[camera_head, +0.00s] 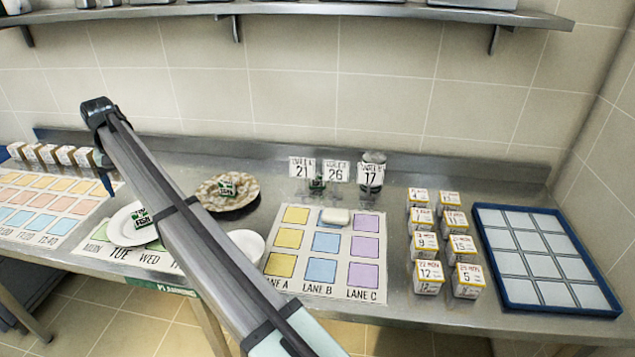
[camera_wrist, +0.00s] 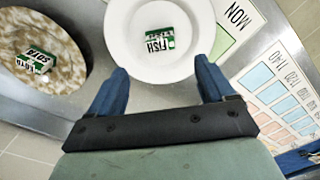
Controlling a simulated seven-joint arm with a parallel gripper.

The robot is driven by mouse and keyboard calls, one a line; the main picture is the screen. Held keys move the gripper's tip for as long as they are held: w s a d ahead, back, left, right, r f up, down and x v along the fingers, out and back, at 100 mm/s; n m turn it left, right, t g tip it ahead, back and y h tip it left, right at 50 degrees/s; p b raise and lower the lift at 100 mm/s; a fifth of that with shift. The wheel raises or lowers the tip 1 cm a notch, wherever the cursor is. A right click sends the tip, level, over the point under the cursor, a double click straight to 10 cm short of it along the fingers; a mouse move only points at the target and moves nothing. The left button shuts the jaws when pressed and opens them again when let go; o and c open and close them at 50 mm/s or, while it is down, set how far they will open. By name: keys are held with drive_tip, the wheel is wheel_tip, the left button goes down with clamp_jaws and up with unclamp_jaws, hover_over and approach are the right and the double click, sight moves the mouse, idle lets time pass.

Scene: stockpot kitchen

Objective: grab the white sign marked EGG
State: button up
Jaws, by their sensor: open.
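I can read no sign marked EGG in either view. A green-and-white block marked FISH (camera_wrist: 160,40) lies on a white plate (camera_wrist: 140,70); that plate also shows in the head view (camera_head: 122,232). Another green-and-white block (camera_head: 227,185), its word unclear, sits on a brown mottled plate (camera_head: 212,203); the wrist view shows this block too (camera_wrist: 36,60). A small green-and-white item (camera_head: 317,183) stands among the number cards, its word too small to read. My gripper (camera_wrist: 162,72) is open and empty, its fingers at the white plate's near side.
Number cards 21 (camera_head: 301,169), 26 (camera_head: 335,173) and 17 (camera_head: 370,174) stand at the back. A lane mat (camera_head: 325,288) bears a white item (camera_head: 335,216). Several numbered boxes (camera_head: 429,277) and a blue-rimmed tray (camera_head: 552,308) are right. A wall shelf (camera_head: 300,9) hangs above.

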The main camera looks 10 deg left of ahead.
drive_tip(key=shift+c, duration=0.2)
drive_tip(key=c, duration=0.5)
